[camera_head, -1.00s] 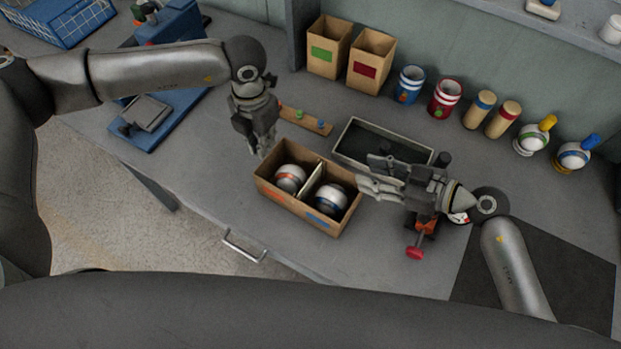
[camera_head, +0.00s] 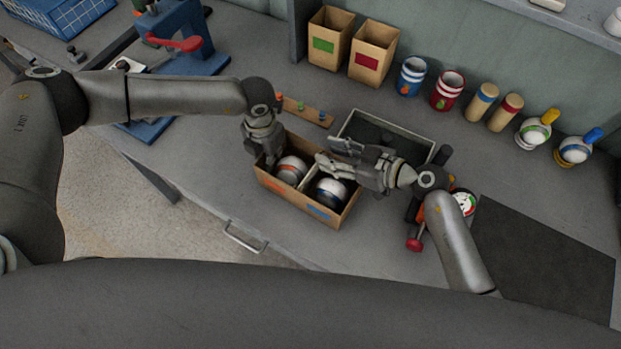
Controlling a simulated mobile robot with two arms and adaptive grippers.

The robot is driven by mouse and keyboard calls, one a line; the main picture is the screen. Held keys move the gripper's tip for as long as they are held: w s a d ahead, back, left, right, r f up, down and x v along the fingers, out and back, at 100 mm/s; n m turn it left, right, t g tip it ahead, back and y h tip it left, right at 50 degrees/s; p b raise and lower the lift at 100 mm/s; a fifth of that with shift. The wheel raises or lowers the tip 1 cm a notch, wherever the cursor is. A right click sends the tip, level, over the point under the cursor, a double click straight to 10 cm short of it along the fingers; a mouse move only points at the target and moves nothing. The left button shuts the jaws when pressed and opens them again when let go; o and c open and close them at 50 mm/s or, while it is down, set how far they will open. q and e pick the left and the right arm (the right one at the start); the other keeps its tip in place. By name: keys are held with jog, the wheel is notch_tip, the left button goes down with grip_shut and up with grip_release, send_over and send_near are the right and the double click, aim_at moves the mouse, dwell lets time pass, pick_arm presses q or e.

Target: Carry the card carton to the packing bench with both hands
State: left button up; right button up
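The open brown card carton (camera_head: 307,208) sits on the grey bench (camera_head: 215,185), with a divider between two compartments. The left compartment holds a white ball with orange bands (camera_head: 290,171). The right one holds a white and dark blue ball (camera_head: 331,193). My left gripper (camera_head: 262,158) points down at the carton's left end wall; its fingers are partly hidden and their gap is unclear. My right gripper (camera_head: 333,157) is over the carton's far right side, fingers spread and empty, pointing left. I cannot tell whether either gripper touches the carton. No separate packing bench can be made out.
A dark open tray (camera_head: 420,132) lies just behind my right gripper. A red-knobbed tool (camera_head: 415,243) is right of the carton. A blue press (camera_head: 185,40) stands left. A dark mat (camera_head: 545,260) lies clear at right.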

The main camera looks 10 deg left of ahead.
pick_arm(q)
jog(key=shift+f, duration=0.1)
grip_shut()
pick_arm(e)
jog(key=c, duration=0.4)
grip_shut()
